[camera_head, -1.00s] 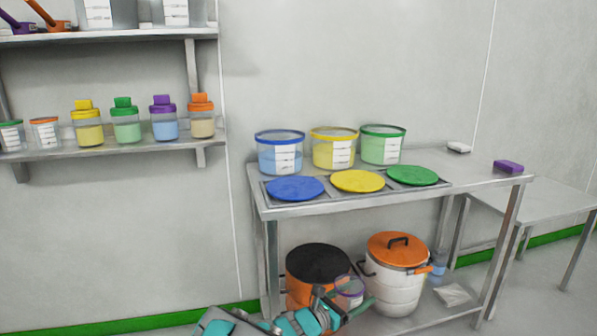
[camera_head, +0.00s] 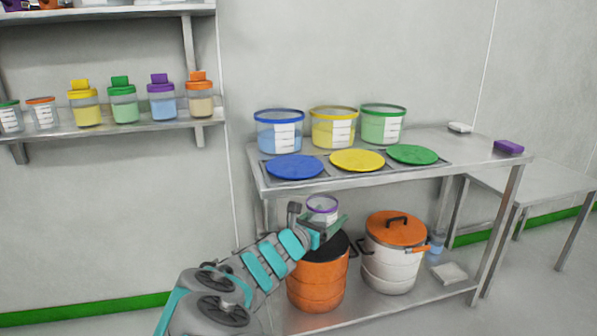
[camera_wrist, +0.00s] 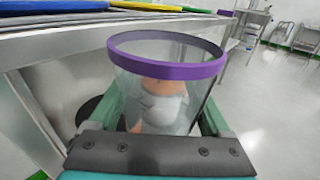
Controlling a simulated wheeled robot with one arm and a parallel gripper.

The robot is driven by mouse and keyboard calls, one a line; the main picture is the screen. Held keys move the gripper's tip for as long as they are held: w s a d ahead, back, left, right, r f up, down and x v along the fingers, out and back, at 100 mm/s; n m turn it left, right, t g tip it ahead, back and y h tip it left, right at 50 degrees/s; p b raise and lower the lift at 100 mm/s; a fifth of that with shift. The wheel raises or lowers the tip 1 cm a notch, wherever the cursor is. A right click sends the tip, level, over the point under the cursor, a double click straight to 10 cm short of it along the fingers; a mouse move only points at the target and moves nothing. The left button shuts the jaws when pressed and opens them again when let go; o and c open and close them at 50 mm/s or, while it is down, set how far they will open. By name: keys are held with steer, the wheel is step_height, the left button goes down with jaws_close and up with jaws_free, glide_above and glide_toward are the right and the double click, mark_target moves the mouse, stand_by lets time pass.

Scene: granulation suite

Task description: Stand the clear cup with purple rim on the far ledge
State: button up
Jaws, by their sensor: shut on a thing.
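The clear cup with a purple rim (camera_head: 321,213) is held upright by my gripper (camera_head: 325,228). In the head view it shows just under the front edge of the steel table (camera_head: 400,175), above the black-topped orange pot. In the wrist view the cup (camera_wrist: 165,95) stands between the fingers of my gripper (camera_wrist: 162,122), its purple rim uppermost, and looks empty. Which surface is the far ledge is not certain; a wall ledge (camera_head: 60,135) at left carries cups with green and orange rims and several coloured-lid jars.
Blue, yellow and green tubs stand on the table behind matching flat lids (camera_head: 357,160). An orange pot (camera_head: 317,287) and a white pot (camera_head: 390,270) fill part of the lower shelf. An upper wall shelf (camera_head: 110,20) hangs above the ledge. The table's rear right is mostly clear.

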steer(key=a+r+n+t+y, duration=0.1)
steer(key=a+r, duration=0.3)
steer(key=r, duration=0.4)
steer(key=s+a+r+n+t+y, duration=0.1)
steer(key=a+r+n+y, duration=0.1)
steer(key=r, duration=0.5)
steer(key=shift+s+a+r+n+t+y, duration=0.2)
steer(key=shift+a+r+n+t+y, duration=0.15)
steer(key=shift+a+y, duration=0.55)
steer(key=shift+w, duration=0.1)
